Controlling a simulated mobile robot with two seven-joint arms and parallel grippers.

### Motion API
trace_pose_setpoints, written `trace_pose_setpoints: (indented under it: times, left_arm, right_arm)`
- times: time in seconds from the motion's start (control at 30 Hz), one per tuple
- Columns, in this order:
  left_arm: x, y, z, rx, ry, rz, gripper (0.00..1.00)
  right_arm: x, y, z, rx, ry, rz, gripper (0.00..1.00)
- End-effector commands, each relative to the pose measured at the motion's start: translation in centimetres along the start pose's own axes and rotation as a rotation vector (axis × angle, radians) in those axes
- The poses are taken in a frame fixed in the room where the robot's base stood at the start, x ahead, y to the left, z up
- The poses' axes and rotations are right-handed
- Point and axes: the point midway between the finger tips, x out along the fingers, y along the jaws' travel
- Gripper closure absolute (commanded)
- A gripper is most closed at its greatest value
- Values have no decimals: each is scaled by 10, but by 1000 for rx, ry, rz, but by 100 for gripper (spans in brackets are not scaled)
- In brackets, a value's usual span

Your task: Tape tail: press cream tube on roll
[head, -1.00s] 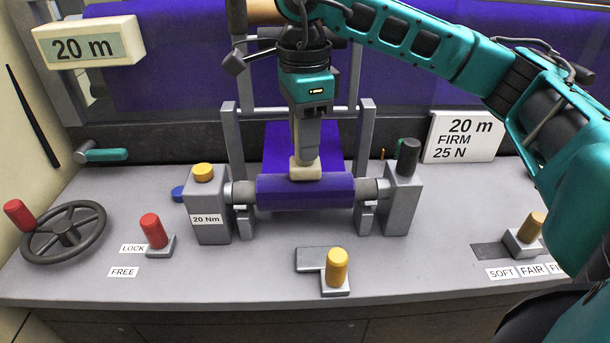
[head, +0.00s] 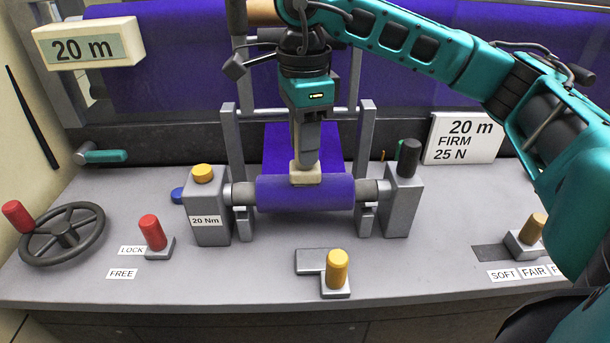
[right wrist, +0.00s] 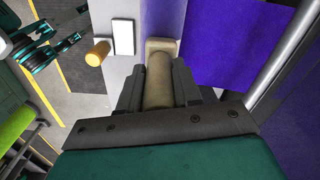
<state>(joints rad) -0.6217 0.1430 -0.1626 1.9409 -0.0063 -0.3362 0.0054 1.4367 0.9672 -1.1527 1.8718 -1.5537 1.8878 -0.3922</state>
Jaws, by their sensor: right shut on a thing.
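The felt roll (head: 330,195) is purple and lies level on a bar between two grey posts. A purple felt sheet (head: 280,142) runs up behind it. My right gripper (head: 305,165) points down over the roll, shut on the cream tube (right wrist: 159,82). In the right wrist view the tube lies between the two dark fingers, with a wider cream block at its end. In the head view that cream end (head: 306,179) overlaps the upper face of the roll, near its middle, and seems to touch it. The exact contact is hard to tell. My left gripper is not in view.
A yellow-topped post (head: 208,215) labelled 20 Nm and a black-knobbed post (head: 402,200) flank the roll. In front are a red lever (head: 152,232), a yellow knob (head: 337,268) and a handwheel (head: 65,233). A sign (head: 463,138) reads 20 m, FIRM, 25 N.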

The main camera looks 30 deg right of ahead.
Motion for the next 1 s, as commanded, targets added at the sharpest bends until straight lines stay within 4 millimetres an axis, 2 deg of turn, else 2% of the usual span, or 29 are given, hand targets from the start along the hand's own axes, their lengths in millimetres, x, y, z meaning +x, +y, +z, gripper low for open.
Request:
trace_pose_setpoints:
  times: [1.0]
  left_arm:
    - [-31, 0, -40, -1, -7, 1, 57]
  right_arm:
    - [-71, 0, 0, 0, -1, -1, 100]
